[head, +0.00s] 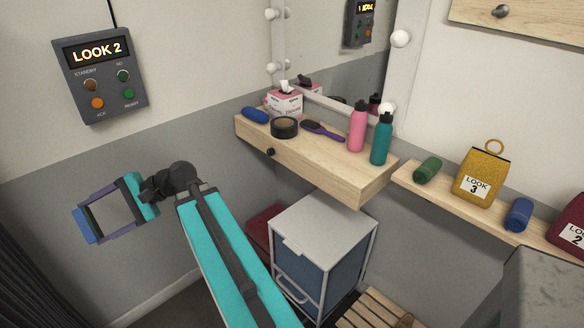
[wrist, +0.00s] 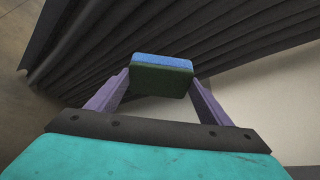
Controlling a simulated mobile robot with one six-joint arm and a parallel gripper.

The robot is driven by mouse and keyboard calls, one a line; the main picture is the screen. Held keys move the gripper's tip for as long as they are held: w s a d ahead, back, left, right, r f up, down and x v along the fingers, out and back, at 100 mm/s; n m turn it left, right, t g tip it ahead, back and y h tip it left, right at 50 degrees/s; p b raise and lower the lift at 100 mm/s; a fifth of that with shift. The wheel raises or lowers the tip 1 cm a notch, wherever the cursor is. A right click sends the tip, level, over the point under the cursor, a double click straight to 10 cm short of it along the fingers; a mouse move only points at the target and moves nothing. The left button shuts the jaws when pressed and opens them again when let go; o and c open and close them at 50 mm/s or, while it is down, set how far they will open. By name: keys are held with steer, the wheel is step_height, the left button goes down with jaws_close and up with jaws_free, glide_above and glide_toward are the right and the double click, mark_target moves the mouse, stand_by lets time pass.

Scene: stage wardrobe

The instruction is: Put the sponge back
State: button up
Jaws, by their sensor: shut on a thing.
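The sponge (head: 83,226) is a small block with a blue layer and a dark green layer. It shows in the wrist view (wrist: 162,76), held across between the two fingertips. My gripper (head: 87,221) has purple fingers and is shut on the sponge. It is at the left of the head view, held in the air in front of the grey lower wall, well left of the wooden shelf. The fingers also show on both sides of the sponge in the wrist view (wrist: 161,84).
The wooden shelf (head: 352,180) under the mirror bears a tissue box (head: 284,103), a hairbrush (head: 322,130) and bottles. A lower ledge (head: 411,181) at right holds tagged bags and rolls. A bin (head: 325,232) stands below. Dark curtains (wrist: 90,50) hang close beyond my gripper. A panel (head: 99,75) reads LOOK 2.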

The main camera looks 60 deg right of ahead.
steer(key=s+d+f+m+g+h+b, duration=0.15)
steer(key=s+d+h, duration=0.25)
steer(key=d, duration=0.5)
steer(key=s+d+f+m+g+h, duration=0.1)
steer(key=s+d+f+h, duration=0.2)
steer(key=d, duration=0.7)
steer(key=s+d+f+m+g+h+b, duration=0.1)
steer(key=s+d+h, duration=0.35)
steer(key=d, duration=0.45)
steer(key=s+d+r+m+g+h+b, duration=0.1)
steer(key=s+d+r+m+g, duration=0.2)
steer(key=s+d, duration=0.7)
steer(key=s+d+r+m+g+h+b, duration=0.1)
steer(key=s+d+r+m+g, duration=0.3)
steer(key=s+d, duration=0.5)
steer(key=s+g+h, duration=0.1)
steer(key=s, duration=0.6)
steer(key=shift+d+r, duration=0.2)
steer(key=shift+d, duration=0.2)
steer(key=shift+h, duration=0.25)
steer(key=d+p, duration=0.1)
steer(key=d, duration=0.3)
steer(key=s+d+f, duration=0.1)
steer(key=d, duration=0.4)
steer(key=s+d+p, duration=0.1)
steer(key=d, duration=0.4)
steer(key=shift+s+d+f+p, duration=0.2)
steer(key=shift+s+d+p, duration=0.05)
steer(key=shift+p, duration=0.05)
